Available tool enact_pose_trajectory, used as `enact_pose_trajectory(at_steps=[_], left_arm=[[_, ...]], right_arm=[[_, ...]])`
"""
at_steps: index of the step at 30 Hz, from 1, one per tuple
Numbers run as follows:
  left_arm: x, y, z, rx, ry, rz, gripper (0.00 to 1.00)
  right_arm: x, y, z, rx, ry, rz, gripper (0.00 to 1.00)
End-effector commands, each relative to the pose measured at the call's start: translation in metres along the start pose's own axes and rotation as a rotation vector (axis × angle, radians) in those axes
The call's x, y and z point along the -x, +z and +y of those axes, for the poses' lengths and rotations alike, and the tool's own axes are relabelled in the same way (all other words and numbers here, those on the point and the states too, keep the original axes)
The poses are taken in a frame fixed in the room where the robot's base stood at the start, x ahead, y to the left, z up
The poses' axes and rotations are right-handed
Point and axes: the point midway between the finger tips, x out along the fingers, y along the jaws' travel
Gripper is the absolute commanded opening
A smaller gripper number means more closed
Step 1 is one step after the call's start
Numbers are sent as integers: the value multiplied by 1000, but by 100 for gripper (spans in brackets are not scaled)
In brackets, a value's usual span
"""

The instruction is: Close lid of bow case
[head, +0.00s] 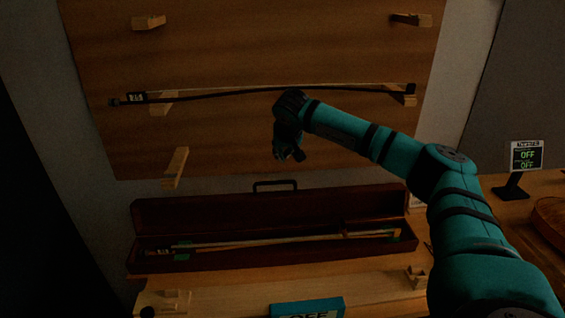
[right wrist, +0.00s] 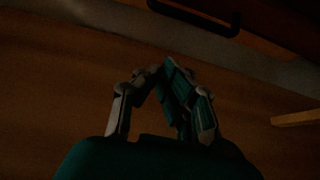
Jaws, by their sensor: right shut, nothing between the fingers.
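The long dark red bow case (head: 215,262) lies on the bench below the wall board, its lid (head: 270,210) standing open at the back. A dark handle (head: 275,184) sticks up from the lid's top edge; it also shows in the right wrist view (right wrist: 195,17). A bow (head: 270,241) lies inside the case, fixed by small green pieces. My right gripper (head: 290,156) is shut and empty, above the handle and apart from it in the head view. Its fingers (right wrist: 160,70) come together in the right wrist view. My left gripper is not in view.
A second bow (head: 270,92) rests on wooden pegs on the wall board (head: 230,40). A small sign stand (head: 526,157) and part of a violin (head: 552,215) are at the right. A teal box (head: 307,308) is in front of the case.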

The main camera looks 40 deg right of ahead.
Motion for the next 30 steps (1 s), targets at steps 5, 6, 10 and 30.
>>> enact_pose_trajectory(at_steps=[5, 6, 10, 30], left_arm=[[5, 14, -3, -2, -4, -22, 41], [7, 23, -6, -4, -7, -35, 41], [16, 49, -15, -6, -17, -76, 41], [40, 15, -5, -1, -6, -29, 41]], right_arm=[[-13, -2, 4, 6, 16, -1, 0], [-19, -1, 5, 5, 16, -2, 0], [-44, -1, 4, 3, 13, -3, 0], [-80, 20, 4, 6, 9, 1, 0]])
